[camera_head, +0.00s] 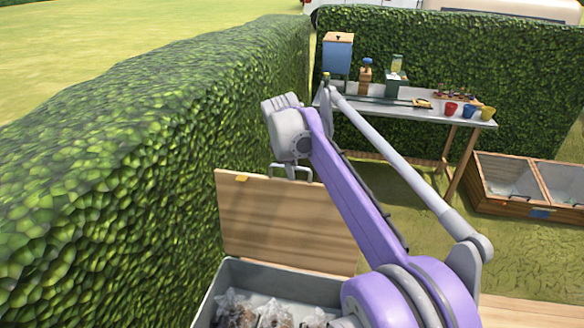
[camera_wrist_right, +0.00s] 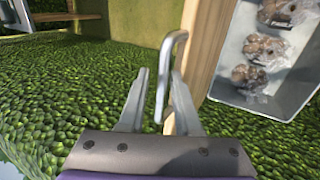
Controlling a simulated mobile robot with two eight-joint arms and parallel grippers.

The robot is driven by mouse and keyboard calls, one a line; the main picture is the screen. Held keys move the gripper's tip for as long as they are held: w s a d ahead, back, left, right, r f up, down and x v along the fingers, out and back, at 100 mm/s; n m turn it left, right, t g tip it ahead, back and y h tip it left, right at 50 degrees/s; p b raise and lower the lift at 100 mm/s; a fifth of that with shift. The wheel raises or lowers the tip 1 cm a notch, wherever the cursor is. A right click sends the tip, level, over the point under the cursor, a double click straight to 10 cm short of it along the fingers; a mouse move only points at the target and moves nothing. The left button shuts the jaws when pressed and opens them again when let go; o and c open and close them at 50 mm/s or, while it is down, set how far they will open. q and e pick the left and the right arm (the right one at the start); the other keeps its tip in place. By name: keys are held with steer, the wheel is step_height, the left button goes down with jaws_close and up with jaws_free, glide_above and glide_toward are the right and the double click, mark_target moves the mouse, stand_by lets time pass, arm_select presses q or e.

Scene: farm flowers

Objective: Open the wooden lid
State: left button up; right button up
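The wooden lid (camera_head: 285,220) stands raised and nearly upright at the back of a grey box (camera_head: 283,280) in the head view. A grey metal handle (camera_head: 290,168) sits at its top edge. My right gripper (camera_head: 290,160) is at that handle, its fingers partly hidden by my wrist. In the right wrist view the fingers (camera_wrist_right: 160,80) are apart, with the bent handle (camera_wrist_right: 169,55) between them, and a gap shows on the left side. The lid's edge (camera_wrist_right: 206,45) runs beside the right finger. My left gripper is not in view.
Clear bags of brown things (camera_head: 275,316) lie in the box. A hedge (camera_head: 130,160) borders the left. A table (camera_head: 400,112) with a blue dispenser (camera_head: 337,58) and several cups stands behind. A wooden planter (camera_head: 530,205) is at right.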

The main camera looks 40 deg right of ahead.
steer(key=v, duration=1.1)
steer(key=shift+f, duration=0.1)
